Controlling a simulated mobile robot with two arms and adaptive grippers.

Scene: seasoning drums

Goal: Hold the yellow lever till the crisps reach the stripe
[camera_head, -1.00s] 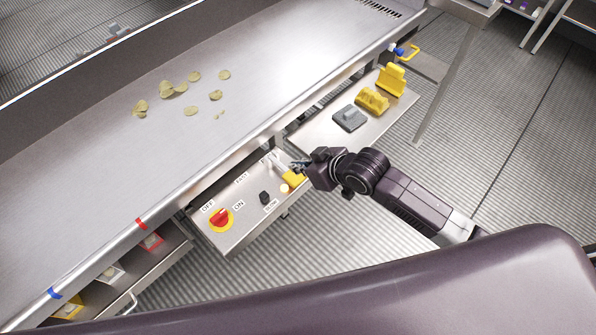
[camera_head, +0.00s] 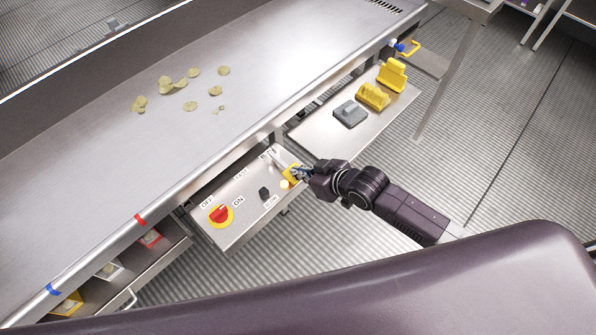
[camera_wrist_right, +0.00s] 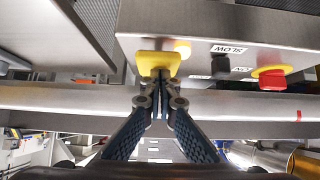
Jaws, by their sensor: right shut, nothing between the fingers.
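The yellow lever (camera_head: 290,171) is at the right end of the steel control panel; its yellow plate also shows in the right wrist view (camera_wrist_right: 158,60). My right gripper (camera_head: 299,172) is shut and empty at the lever. In the right wrist view its fingertips (camera_wrist_right: 160,82) meet just at the plate's near edge; I cannot tell whether they press on it. Several crisps (camera_head: 190,105) lie scattered on the broad steel trough (camera_head: 260,80). A red stripe (camera_head: 140,220) and a blue stripe (camera_head: 53,289) mark the trough's rim at lower left. My left gripper is not in view.
The panel also bears a red knob on a yellow disc (camera_head: 220,214), a black switch (camera_head: 264,193) and a lit amber lamp (camera_head: 285,184). A side shelf (camera_head: 330,140) holds yellow blocks (camera_head: 374,96) and a grey block (camera_head: 350,114). Open floor lies below right.

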